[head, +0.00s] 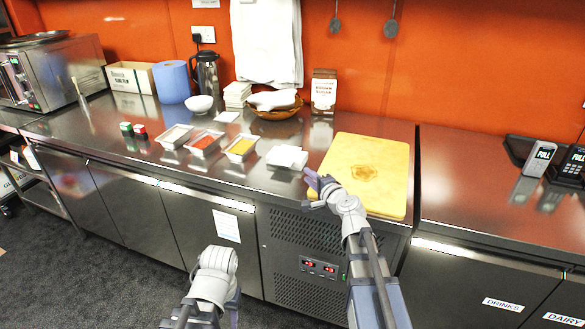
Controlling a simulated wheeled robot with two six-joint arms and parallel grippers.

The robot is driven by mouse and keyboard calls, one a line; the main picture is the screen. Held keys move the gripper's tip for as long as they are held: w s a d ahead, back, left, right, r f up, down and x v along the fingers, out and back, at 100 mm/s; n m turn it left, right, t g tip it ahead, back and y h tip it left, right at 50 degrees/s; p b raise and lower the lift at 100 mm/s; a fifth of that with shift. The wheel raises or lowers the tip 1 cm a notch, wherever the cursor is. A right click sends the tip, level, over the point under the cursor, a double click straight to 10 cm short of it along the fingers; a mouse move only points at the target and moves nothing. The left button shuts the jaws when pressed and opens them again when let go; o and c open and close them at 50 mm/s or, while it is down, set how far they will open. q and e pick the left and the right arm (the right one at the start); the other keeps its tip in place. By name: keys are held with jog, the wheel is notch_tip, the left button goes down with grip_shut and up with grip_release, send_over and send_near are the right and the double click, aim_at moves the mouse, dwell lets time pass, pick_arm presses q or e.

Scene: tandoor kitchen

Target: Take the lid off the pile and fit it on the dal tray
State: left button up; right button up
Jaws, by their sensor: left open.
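The pile of pale lids (287,158) lies flat on the steel counter, left of the yellow board. The tray with yellow food (241,147), which looks like the dal tray, stands uncovered to the left of the pile. My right gripper (314,182) is just right of and in front of the pile, at the board's left edge. Its fingers are small and partly hidden by its own wrist, so I cannot tell whether they hold anything. My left gripper (234,308) is low in front of the counter, open, mostly hidden behind its own wrist.
A tray with red food (205,142) and a pale-filled tray (175,136) stand left of the dal tray. A yellow board (375,160) lies on the right. A basket (276,111), stacked white items (236,94) and a carton (323,90) stand behind.

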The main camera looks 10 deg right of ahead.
aim_at(290, 162)
jog(key=shift+w, duration=0.1)
jog(key=b+x, duration=0.2)
jog(key=x, duration=0.7)
jog(key=shift+w+a+f, duration=0.15)
jog(key=shift+w, duration=0.2)
grip_shut()
jog(key=shift+s, duration=0.1)
dwell(0.8)
notch_tip(290, 162, up, 3)
jog(key=p, duration=0.3)
jog(key=shift+f, duration=0.2)
